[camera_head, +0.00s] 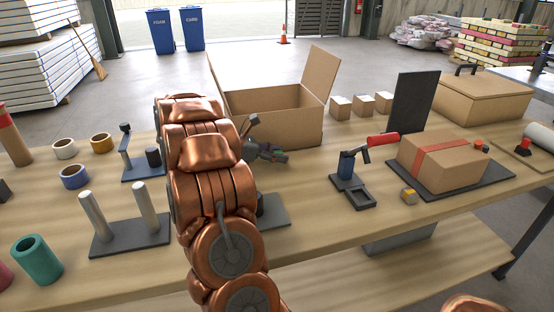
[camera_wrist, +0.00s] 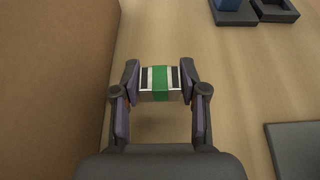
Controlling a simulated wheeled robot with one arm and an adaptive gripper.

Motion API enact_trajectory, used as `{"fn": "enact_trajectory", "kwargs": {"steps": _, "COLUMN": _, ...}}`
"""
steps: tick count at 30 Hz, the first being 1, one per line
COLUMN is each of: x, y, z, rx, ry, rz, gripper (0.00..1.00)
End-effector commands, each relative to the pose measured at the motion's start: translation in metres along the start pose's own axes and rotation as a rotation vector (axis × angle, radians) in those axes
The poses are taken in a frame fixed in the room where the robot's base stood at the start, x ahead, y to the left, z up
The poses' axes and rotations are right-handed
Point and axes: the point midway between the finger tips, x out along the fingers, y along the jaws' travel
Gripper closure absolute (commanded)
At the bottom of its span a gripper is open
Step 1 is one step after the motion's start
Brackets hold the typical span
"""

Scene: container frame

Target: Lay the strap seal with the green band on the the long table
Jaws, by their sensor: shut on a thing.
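The strap seal (camera_wrist: 160,83) is a small metallic piece with dark ends and a green band round its middle. My gripper (camera_wrist: 161,82) is shut on it, with one finger at each end. In the head view my gripper (camera_head: 276,155) is low over the long table (camera_head: 330,233), in front of the open cardboard box. Bare wood shows around the seal in the wrist view. I cannot tell whether the seal touches the table. My arm hides part of the table in the head view.
The open cardboard box (camera_head: 290,121) stands close by; its wall fills the left of the wrist view (camera_wrist: 45,80). A blue tool with a red handle (camera_head: 346,167) and a taped box (camera_head: 443,160) stand to the right. Bare wood lies between the box and the blue tool.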

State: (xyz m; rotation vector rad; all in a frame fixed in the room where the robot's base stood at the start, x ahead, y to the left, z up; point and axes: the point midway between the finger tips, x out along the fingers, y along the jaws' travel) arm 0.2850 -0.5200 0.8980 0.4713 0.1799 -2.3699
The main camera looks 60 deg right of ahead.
Motion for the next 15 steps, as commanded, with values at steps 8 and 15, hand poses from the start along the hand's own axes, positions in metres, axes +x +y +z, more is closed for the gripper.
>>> {"fn": "enact_trajectory", "kwargs": {"steps": 8, "x": 0.006, "y": 0.0, "z": -0.018, "rx": -0.001, "ry": 0.001, "rz": 0.002, "gripper": 0.91}}
{"fn": "enact_trajectory", "kwargs": {"steps": 15, "x": 0.007, "y": 0.0, "z": -0.02, "rx": -0.002, "ry": 0.0, "rz": 0.002, "gripper": 0.91}}
